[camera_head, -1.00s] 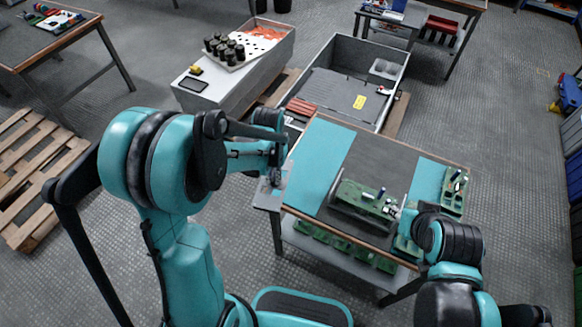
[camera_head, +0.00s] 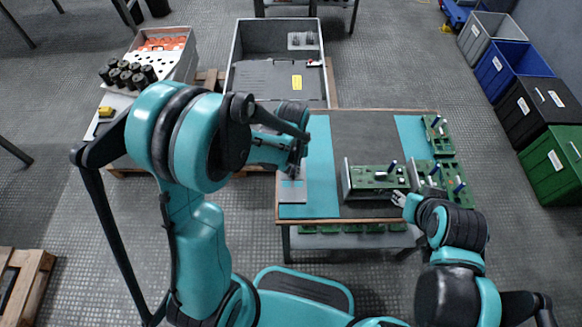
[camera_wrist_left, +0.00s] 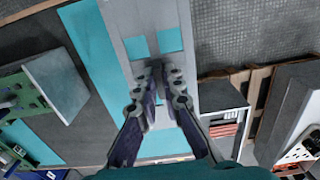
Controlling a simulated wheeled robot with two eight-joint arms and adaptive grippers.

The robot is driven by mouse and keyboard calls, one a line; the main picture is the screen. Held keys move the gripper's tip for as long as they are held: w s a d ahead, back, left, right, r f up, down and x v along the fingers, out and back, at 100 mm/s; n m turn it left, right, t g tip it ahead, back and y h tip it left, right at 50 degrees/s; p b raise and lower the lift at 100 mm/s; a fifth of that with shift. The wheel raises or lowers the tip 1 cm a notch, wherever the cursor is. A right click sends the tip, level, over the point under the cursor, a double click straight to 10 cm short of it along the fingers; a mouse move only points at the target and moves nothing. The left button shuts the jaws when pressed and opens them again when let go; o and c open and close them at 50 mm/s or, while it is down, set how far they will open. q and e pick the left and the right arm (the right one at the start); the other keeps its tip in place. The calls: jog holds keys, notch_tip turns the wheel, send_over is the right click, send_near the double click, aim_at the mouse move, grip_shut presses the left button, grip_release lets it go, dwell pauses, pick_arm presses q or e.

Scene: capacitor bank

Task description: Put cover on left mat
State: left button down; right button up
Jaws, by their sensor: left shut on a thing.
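The grey cover (camera_head: 293,196) is a flat panel with two square openings through which teal shows. It lies over the left edge of the teal left mat (camera_head: 320,150) in the head view; I cannot tell whether it touches the mat. In the left wrist view the cover (camera_wrist_left: 150,18) reaches away from the fingers. My left gripper (camera_head: 293,170) is shut on the cover's near end, and its fingertips show in the left wrist view (camera_wrist_left: 158,72). My right gripper (camera_head: 398,199) is at the table's front, beside the green board unit; its finger opening is too small to judge.
A green board unit with grey end plates (camera_head: 378,178) stands on the dark middle of the table. More green boards (camera_head: 437,135) are at the right, by the right teal mat (camera_head: 408,125). A grey bin (camera_head: 240,62) stands behind the table. The back of the dark strip is clear.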

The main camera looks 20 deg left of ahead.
pick_arm(q)
jog(key=shift+d+f+b, duration=0.1)
jog(key=shift+f+b, duration=0.3)
jog(key=shift+f, duration=0.2)
jog(key=shift+f+b, duration=1.6)
jog(key=shift+f, duration=0.7)
jog(key=shift+f+b, duration=0.65)
jog(key=shift+b, duration=0.3)
jog(key=c, duration=1.6)
grip_release()
jog(key=shift+r, duration=0.1)
